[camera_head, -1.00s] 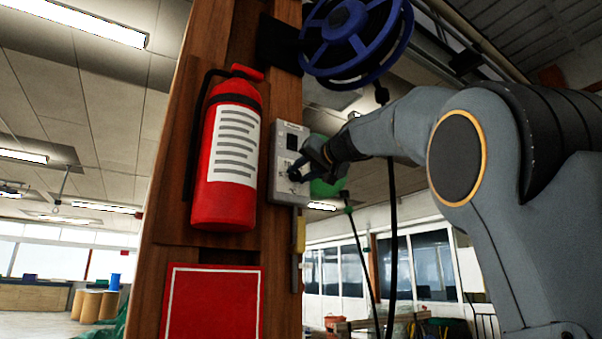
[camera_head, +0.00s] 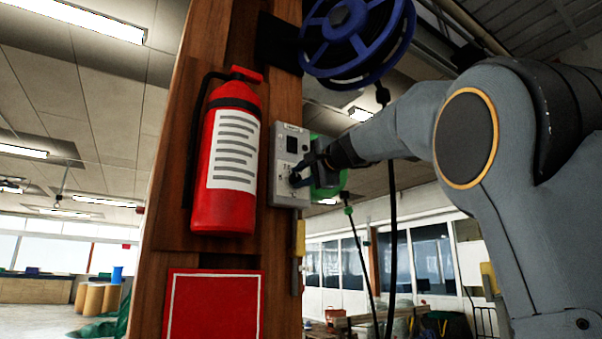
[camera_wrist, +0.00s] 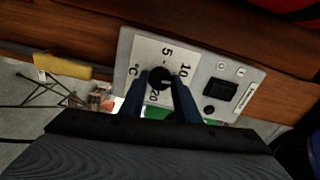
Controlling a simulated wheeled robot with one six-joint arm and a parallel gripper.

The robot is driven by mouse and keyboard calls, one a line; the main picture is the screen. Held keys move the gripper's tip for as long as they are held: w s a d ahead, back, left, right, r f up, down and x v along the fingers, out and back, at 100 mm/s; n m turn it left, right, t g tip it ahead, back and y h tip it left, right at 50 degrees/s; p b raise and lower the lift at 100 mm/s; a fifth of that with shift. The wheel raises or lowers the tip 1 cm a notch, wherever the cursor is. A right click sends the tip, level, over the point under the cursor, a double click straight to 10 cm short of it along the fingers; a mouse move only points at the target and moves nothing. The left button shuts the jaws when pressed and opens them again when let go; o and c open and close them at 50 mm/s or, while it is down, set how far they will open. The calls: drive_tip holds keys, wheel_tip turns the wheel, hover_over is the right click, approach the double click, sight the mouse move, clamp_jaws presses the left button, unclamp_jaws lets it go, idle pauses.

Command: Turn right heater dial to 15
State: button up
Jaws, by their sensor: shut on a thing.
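The heater dial (camera_wrist: 160,78) is a round black knob on a white scale plate marked 5, 10, 20 and °C in the wrist view. A small pale mark shows on the knob's lower right side. The grey control box (camera_head: 288,165) with the dial is fixed to a wooden post. My gripper (camera_wrist: 162,84) is shut on the dial, one dark finger on each side of it. The right finger covers the part of the scale between 10 and 20. In the head view my gripper (camera_head: 301,174) hides most of the dial.
A red fire extinguisher (camera_head: 226,160) hangs on the post left of the box. A blue reel (camera_head: 350,35) is above, with dark cables hanging down. A yellow piece (camera_head: 301,238) is below the box. A red sign (camera_head: 214,305) is lower on the post.

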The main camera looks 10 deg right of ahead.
drive_tip(key=m+p, duration=0.2)
drive_tip(key=m, duration=0.2)
drive_tip(key=shift+m+p, duration=0.7)
drive_tip(key=shift+m, duration=0.9)
drive_tip(key=o, duration=1)
drive_tip(key=shift+o, duration=0.2)
drive_tip(key=shift+s, duration=0.1)
drive_tip(key=b+v, duration=0.3)
drive_tip(key=v, duration=0.4)
drive_tip(key=shift+s+d, duration=0.15)
drive_tip(key=shift+s, duration=0.1)
